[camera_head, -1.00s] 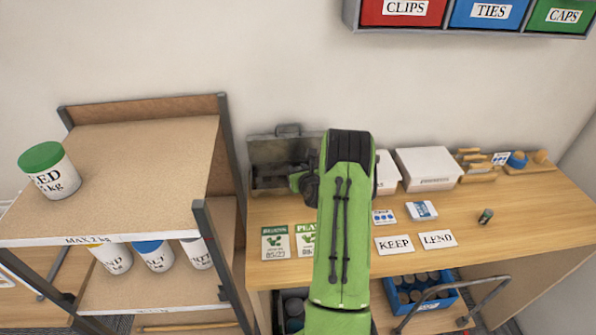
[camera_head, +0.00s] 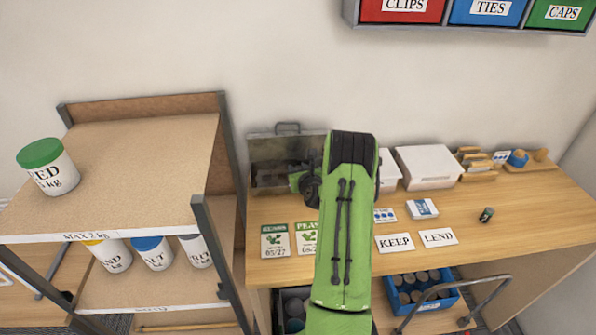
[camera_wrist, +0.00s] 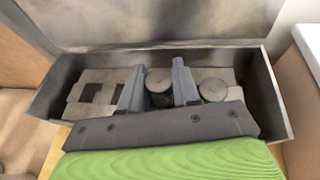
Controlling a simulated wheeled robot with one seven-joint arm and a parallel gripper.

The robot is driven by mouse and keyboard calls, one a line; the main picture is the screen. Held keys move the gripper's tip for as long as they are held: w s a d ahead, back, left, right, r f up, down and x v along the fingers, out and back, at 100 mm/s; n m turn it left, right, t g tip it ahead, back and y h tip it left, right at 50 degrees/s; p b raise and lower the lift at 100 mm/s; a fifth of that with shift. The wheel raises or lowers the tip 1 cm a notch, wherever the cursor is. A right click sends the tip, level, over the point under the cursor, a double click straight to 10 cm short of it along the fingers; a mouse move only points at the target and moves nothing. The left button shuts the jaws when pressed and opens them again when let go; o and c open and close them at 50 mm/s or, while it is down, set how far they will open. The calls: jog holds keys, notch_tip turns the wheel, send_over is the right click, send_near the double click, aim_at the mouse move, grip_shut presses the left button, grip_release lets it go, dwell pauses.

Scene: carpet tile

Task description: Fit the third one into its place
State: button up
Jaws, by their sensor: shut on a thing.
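My gripper (camera_wrist: 158,84) is shut on a short cylinder with a round grey top (camera_wrist: 159,78), inside or just over the open grey metal case (camera_wrist: 272,98). A second grey-topped cylinder (camera_wrist: 213,89), with a green side, stands in the case just right of my right finger. Left of my fingers, the pale insert (camera_wrist: 74,92) shows dark square openings. The held cylinder's lower end is hidden, so I cannot tell how deep it sits.
A small dark green cylinder (camera_head: 486,215) lies on the desk at right. KEEP (camera_head: 395,244) and LEND (camera_head: 438,237) cards lie in the middle. Seed packets (camera_head: 275,241) lie in front of the case. A white box (camera_head: 428,166) stands behind. A shelf rack (camera_head: 150,160) is at left.

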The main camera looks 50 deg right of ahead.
jog(key=shift+s+a+f, duration=0.1)
jog(key=shift+s+f, duration=0.15)
jog(key=shift+f, duration=0.3)
jog(key=shift+s+a+f, duration=0.1)
jog(key=shift+s+f, duration=0.1)
jog(key=shift+f, duration=0.3)
jog(key=o, duration=1.1)
jog(key=b+v, duration=0.1)
jog(key=v, duration=0.4)
jog(key=r+b+v, duration=0.1)
jog(key=v, duration=0.4)
jog(key=b+v, duration=0.1)
jog(key=v, duration=0.4)
jog(key=shift+a+r, duration=0.1)
jog(key=shift+r, duration=0.35)
